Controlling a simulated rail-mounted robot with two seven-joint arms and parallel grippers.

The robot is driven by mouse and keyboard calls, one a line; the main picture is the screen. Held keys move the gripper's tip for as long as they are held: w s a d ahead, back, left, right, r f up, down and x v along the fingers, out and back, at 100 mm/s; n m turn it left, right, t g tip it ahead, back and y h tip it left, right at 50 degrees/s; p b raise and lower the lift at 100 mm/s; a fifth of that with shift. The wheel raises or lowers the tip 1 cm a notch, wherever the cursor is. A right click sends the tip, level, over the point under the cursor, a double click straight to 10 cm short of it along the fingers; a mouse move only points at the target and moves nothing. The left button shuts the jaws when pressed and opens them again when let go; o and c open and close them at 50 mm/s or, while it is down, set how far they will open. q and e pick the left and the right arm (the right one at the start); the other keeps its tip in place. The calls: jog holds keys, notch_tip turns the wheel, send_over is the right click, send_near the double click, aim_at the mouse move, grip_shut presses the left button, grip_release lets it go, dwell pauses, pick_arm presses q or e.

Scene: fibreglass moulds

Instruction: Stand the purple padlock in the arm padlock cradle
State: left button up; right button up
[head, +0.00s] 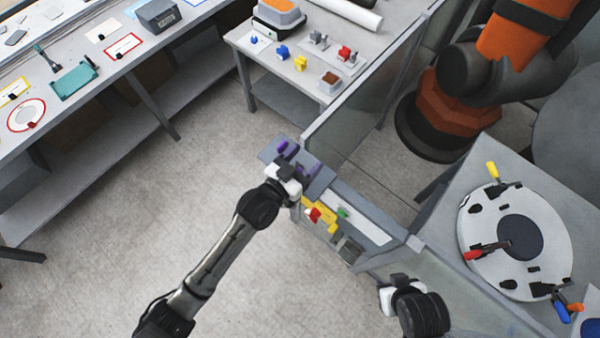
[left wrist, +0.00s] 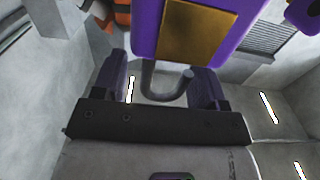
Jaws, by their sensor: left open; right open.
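The purple padlock with a gold panel (left wrist: 188,28) fills the top of the left wrist view. Its grey shackle hangs down between my left fingers (left wrist: 160,85), which are apart; I see no clear grip. In the head view purple parts (head: 288,150) show at the tip of my left gripper (head: 295,168), over a grey shelf at the panel's end; which part is the padlock is hard to tell. Another purple piece (left wrist: 303,14) is cut off at the wrist view's top right. My right gripper (head: 392,290) is open and empty low in the head view. I cannot make out the cradle.
A grey panel (head: 360,200) carries yellow, red and green pieces (head: 320,214) just right of my left gripper. A small table (head: 290,50) with coloured parts stands behind. A round white mould (head: 515,240) and an orange robot arm (head: 460,110) are right. Open floor lies left.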

pick_arm(q)
jog(key=shift+w, duration=0.1)
jog(key=c, duration=0.5)
grip_shut()
